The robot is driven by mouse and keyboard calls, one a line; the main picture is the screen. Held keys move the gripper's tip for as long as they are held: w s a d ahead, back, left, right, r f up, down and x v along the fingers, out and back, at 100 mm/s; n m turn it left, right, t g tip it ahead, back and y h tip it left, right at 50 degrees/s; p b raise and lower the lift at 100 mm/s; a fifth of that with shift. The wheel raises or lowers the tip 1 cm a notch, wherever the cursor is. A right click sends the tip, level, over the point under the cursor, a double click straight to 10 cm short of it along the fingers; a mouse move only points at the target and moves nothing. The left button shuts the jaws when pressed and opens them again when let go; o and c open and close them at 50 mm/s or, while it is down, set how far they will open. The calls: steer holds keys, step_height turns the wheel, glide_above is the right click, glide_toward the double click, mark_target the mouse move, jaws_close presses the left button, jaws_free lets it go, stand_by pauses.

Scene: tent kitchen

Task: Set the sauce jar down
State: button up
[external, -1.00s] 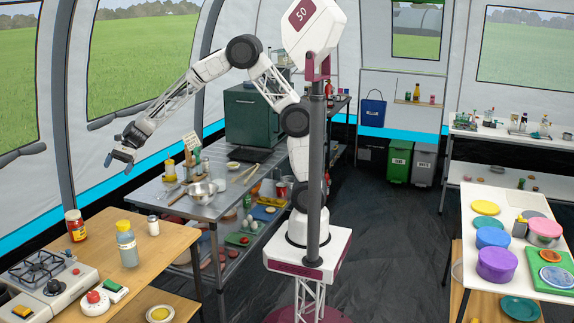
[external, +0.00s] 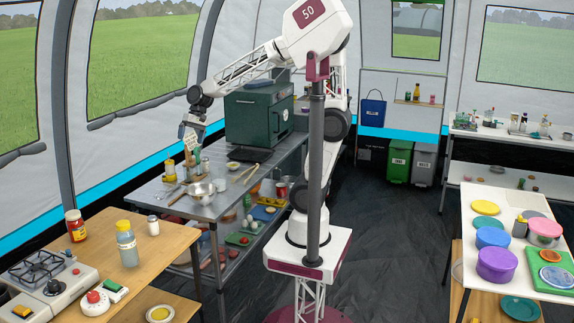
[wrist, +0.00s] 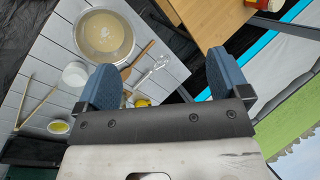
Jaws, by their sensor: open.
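A red jar (external: 75,226), which looks like the sauce jar, stands upright on the wooden table (external: 160,252) at the left, near its back edge. My gripper (external: 190,137) is well up and to the right of it, above the back of the metal table (external: 232,203). In the wrist view my gripper's blue fingers (wrist: 162,80) are spread wide with nothing held between them.
A clear bottle with a yellow lid (external: 127,244), a small shaker (external: 153,226) and a stove (external: 42,275) share the wooden table. A metal bowl (external: 201,192), utensils and a green oven (external: 258,118) stand on the metal table.

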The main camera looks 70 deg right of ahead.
steer(key=s+d+f+n+t+h, duration=0.1)
steer(key=s+d+n+h, duration=0.1)
steer(key=s+d, duration=0.4)
steer(key=s+d+f+n+h, duration=0.1)
steer(key=s+d+n+h, duration=0.2)
steer(key=s+d, duration=0.4)
steer(key=shift+s+d+t, duration=0.25)
steer(key=shift+s+t, duration=0.15)
steer(key=shift+s, duration=3.4)
